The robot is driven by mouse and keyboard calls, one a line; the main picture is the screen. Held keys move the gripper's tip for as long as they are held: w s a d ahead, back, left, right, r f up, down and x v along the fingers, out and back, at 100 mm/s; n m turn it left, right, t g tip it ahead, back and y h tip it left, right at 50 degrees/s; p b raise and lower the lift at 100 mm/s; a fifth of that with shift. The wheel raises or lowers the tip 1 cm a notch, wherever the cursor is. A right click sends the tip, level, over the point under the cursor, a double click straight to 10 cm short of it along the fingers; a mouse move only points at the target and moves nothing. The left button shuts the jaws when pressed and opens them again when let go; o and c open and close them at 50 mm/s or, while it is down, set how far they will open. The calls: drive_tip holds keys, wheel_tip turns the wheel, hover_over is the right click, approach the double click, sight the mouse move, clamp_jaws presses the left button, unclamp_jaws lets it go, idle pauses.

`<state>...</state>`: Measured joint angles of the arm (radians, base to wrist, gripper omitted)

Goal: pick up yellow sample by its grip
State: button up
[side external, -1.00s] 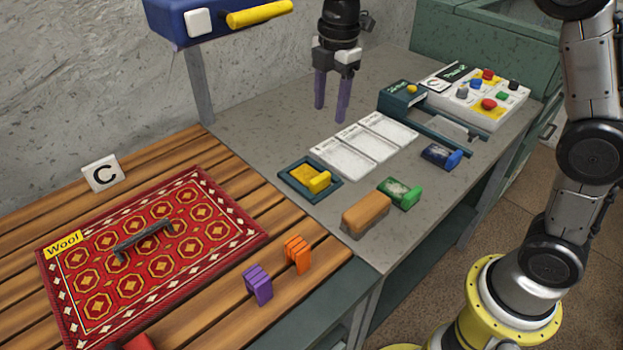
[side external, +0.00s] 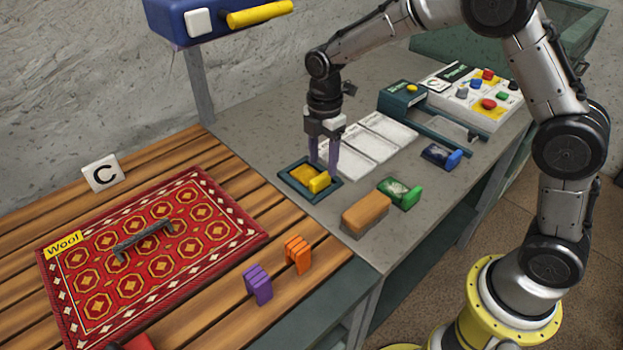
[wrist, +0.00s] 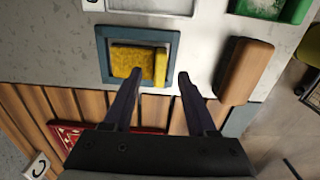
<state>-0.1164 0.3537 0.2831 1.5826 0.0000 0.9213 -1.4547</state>
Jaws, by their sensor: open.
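The yellow sample (side external: 301,175) lies in a dark blue square tray (side external: 290,186) on the grey bench, with its raised yellow grip (side external: 319,182) at the tray's right side. My gripper (side external: 324,162) is open, pointing down, low over the tray with its purple fingers close to the grip. In the wrist view the sample (wrist: 130,63) and its grip (wrist: 160,66) lie ahead of the fingertips, which are apart and empty (wrist: 157,77). Whether a finger touches the sample, I cannot tell.
A brown block (side external: 366,213) stands to the right of the tray. A green sample (side external: 400,192) and a blue sample (side external: 441,156) lie farther right. White cards (side external: 380,130) lie behind.

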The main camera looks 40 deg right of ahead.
sight(323, 175)
drive_tip(key=shift+d+f, duration=0.1)
drive_tip(key=shift+f, duration=1.9)
clamp_jaws()
